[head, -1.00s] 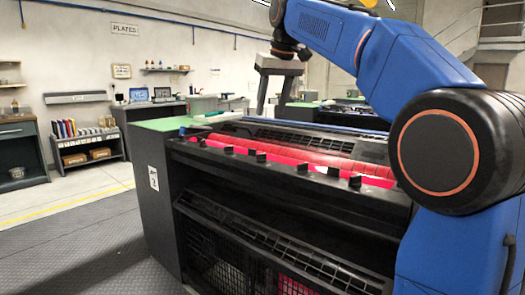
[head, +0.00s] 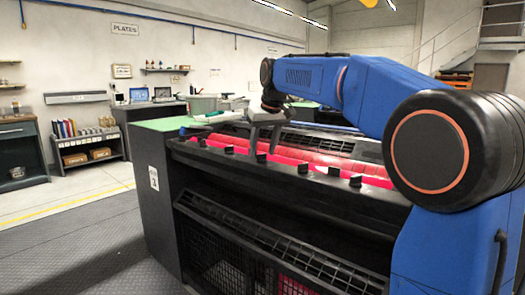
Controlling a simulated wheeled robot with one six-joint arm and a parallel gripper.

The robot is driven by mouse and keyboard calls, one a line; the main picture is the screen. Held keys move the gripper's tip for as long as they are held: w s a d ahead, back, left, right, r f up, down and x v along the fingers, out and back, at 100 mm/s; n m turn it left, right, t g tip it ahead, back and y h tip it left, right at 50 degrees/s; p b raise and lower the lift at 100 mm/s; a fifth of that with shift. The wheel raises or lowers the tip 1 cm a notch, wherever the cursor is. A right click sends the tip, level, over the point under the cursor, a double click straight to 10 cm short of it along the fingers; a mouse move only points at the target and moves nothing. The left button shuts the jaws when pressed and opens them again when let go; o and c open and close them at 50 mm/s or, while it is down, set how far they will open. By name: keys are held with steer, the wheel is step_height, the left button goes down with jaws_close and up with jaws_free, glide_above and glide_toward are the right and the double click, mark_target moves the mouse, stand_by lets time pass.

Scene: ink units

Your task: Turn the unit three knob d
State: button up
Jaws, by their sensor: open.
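Unit three (head: 166,215) is a dark cabinet with a white sign bearing a 3 (head: 153,177) on its left end. A row of several small black knobs runs along its top front edge, including one at the left (head: 229,150), one near the middle (head: 303,168) and one at the right (head: 355,181). No knob letters are readable, so I cannot tell which is d. My gripper (head: 263,152) is open and empty, fingers pointing down, over the red rollers near the middle-left knob (head: 260,157). I cannot tell its exact height above them.
Red rollers (head: 320,160) lie just behind the knobs, with a black slatted grille (head: 320,143) beyond. The floor left of the unit is clear.

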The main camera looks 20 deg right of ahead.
steer(key=shift+w+f, duration=0.15)
steer(key=shift+f, duration=0.25)
steer(key=c, duration=1)
steer(key=shift+c, duration=0.2)
steer(key=shift+a+m, duration=0.1)
steer(key=shift+m, duration=0.2)
steer(key=m+h, duration=0.2)
steer(key=m, duration=0.2)
steer(key=shift+a+m, duration=0.15)
steer(key=shift+m, duration=0.15)
steer(key=shift+a+m+g+h, duration=0.15)
steer(key=shift+m+h, duration=0.25)
steer(key=shift+m, duration=0.75)
steer(key=shift+d+m+g+h, duration=0.1)
steer(key=shift+m+g+h, duration=0.25)
steer(key=shift+m, duration=0.8)
